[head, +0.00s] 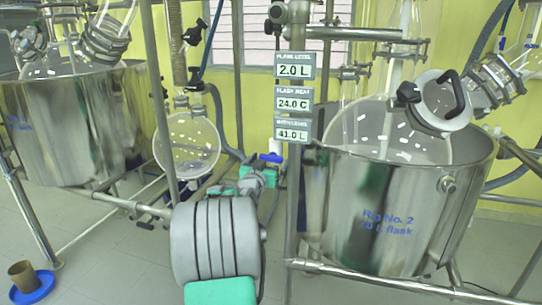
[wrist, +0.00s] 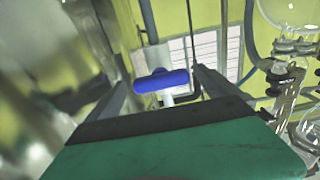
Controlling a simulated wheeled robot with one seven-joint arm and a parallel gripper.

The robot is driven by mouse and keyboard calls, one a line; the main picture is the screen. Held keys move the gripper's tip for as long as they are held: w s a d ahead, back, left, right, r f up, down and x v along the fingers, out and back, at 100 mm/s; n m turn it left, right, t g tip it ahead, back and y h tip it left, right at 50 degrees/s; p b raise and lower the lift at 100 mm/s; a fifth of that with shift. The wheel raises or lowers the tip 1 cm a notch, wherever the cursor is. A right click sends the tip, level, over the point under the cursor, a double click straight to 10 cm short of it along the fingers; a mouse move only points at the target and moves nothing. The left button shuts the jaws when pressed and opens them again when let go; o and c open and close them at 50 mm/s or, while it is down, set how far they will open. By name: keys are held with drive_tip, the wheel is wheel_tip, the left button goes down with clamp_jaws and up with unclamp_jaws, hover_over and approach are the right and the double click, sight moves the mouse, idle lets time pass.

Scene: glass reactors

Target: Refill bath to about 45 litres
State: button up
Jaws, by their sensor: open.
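The steel bath (head: 345,215) marked No. 2 stands at the right with a glass flask (head: 378,128) in it. The bottom display (head: 292,134) on the post reads 41.0 L. A blue valve handle (head: 271,157) sits left of the bath by the post. My gripper (head: 258,172) is close to the handle. In the wrist view the blue handle (wrist: 160,82) lies crosswise between my two open fingers, with a white stem below it. I see no clear contact, and how deep the handle sits between the fingers is hard to tell.
Two upper displays read 2.0 L (head: 294,68) and 24.0 C (head: 294,102). Another steel bath (head: 70,130) stands at the left. A round glass flask (head: 187,147) hangs behind my arm. Steel rails and hoses surround the handle. A blue dish (head: 32,288) holds a brown cup (head: 22,273) on the floor.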

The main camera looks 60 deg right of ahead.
drive_tip(key=shift+w+d, duration=0.2)
drive_tip(key=shift+d, duration=0.7)
drive_tip(key=c, duration=1.4)
